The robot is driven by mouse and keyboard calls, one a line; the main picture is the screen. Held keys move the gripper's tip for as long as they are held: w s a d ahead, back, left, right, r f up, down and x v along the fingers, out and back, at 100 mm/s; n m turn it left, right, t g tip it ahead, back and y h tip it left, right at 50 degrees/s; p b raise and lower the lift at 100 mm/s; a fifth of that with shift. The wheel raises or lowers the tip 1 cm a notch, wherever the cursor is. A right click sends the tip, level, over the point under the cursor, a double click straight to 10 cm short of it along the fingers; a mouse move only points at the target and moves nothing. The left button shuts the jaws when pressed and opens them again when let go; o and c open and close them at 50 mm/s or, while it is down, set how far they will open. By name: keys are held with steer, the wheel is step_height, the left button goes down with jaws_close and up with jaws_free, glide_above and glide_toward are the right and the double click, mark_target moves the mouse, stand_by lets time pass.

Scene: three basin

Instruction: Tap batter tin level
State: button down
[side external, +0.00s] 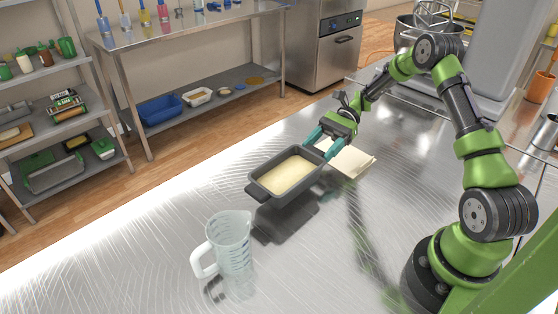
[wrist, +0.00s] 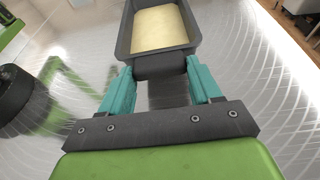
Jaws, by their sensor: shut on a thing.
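The batter tin (side external: 287,177) is a dark grey loaf tin with pale yellow batter (side external: 292,174) in it. My gripper (side external: 326,147) is shut on the tin's near-end handle, one teal finger on each side. The tin appears held above the steel table, with a dark shadow or reflection below it. In the wrist view the tin (wrist: 124,45) is straight ahead of the fingers, its far end cut off by the frame. The batter surface looks smooth in both views.
A clear measuring jug (side external: 232,255) stands on the steel table (side external: 130,265) in front of the tin. A pale folded cloth or paper (side external: 350,160) lies beside my gripper. The table left of the tin is clear. Shelves with kitchen goods stand beyond.

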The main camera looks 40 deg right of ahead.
step_height(320, 180, down, 3)
steer(key=shift+f, duration=0.2)
steer(key=shift+c, duration=0.7)
jaws_free()
steer(key=shift+d, duration=0.1)
steer(key=shift+v, duration=1.45)
